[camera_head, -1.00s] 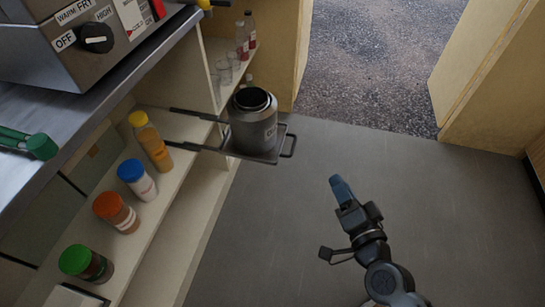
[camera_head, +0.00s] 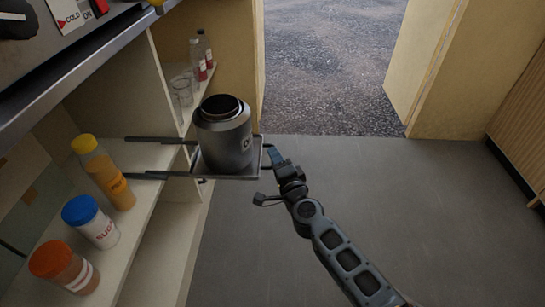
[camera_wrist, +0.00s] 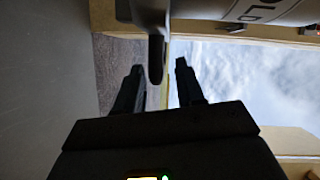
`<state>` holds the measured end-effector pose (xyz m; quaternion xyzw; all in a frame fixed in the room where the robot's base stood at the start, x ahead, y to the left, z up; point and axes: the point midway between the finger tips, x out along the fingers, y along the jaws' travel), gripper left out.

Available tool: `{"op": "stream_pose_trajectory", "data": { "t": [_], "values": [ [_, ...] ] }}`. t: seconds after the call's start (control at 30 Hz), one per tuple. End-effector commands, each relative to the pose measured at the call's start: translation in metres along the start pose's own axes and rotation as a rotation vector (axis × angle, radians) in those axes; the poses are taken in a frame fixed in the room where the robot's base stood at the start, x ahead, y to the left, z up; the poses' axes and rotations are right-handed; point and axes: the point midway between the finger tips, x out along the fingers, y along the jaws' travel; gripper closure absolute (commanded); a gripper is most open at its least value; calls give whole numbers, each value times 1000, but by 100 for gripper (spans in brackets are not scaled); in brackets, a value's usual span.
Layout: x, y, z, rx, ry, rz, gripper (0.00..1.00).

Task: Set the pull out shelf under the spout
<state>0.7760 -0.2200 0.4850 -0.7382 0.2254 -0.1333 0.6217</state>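The pull out shelf (camera_head: 252,170) is a small dark tray on two rails, slid out from the side of the counter. A dark grey canister (camera_head: 222,142) with an open black neck stands upright on it. The shelf's handle (camera_head: 269,160) is a thin bar at its right end. My gripper (camera_head: 277,152) is at this handle. In the wrist view my gripper (camera_wrist: 158,78) has its two fingers apart, with the dark handle bar (camera_wrist: 156,58) reaching between them; contact cannot be told. I cannot make out the spout in these views.
Bottles and jars, including a yellow-capped bottle (camera_head: 103,172), a blue-lidded jar (camera_head: 90,221) and an orange-lidded jar (camera_head: 64,267), stand on the low shelf at left. Glasses and bottles (camera_head: 202,55) stand behind the canister. The grey floor (camera_head: 400,220) at right is clear.

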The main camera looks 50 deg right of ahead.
Motion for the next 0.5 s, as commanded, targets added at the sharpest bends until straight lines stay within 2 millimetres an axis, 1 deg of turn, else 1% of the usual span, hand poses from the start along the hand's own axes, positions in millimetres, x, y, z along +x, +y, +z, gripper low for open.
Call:
{"op": "stream_pose_trajectory", "data": {
  "t": [0.03, 0.1, 0.2, 0.5],
  "values": [
    [8, 1, 0, -1, 1, -1, 62],
    [15, 1, 0, 0, 0, -1, 62],
    [21, 0, 0, -1, 0, 0, 62],
    [24, 0, 0, -2, 0, 0, 62]
  ]
}}
